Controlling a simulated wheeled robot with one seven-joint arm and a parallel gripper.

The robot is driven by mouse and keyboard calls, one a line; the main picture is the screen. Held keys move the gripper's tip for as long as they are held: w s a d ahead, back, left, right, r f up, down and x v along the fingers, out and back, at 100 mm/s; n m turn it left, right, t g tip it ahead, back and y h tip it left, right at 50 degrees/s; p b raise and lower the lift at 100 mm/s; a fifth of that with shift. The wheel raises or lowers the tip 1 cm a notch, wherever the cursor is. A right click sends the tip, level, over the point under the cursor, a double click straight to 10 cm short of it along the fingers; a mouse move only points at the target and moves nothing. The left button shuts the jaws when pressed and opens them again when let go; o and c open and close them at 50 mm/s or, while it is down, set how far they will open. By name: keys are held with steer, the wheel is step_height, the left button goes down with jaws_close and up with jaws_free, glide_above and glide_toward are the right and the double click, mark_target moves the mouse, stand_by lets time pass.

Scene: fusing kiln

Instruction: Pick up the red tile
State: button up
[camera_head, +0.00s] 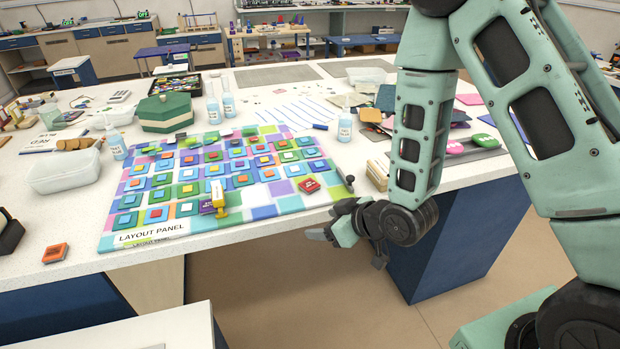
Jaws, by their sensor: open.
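A red tile (309,186) lies near the right end of the multicoloured layout panel (262,213), with small markings on top that I cannot read. An orange-red square tile (55,253) with a lighter centre lies alone on the white table at the front left. Several small tiles on the panel are also red or have red centres. My gripper (328,222) is open and appears empty, just beyond the table's front edge, right of the panel and below the red tile in the picture. Its fingers point left and are apart from the tile.
A small dark-green piece (346,183) is at the panel's right edge. Bottles (345,126) and a green box (164,112) stand behind. The front-left tabletop is mostly clear.

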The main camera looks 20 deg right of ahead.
steer(key=s+d+r+m+t+p, duration=0.1)
steer(key=d+m+t+p, duration=0.15)
steer(key=d+t, duration=0.35)
steer(key=b, duration=0.6)
glide_toward(310, 184)
steer(key=w+p, duration=0.1)
steer(key=p, duration=0.1)
steer(key=w+p, duration=0.1)
steer(key=shift+w+a+f+n+y+p, duration=0.3)
steer(key=shift+w+a+f+n, duration=0.05)
steer(key=shift+w+a+f, duration=0.05)
steer(key=shift+p+x, duration=1.3)
steer(key=shift+x, duration=1.5)
steer(key=shift+r, duration=0.1)
steer(key=c, duration=1.1)
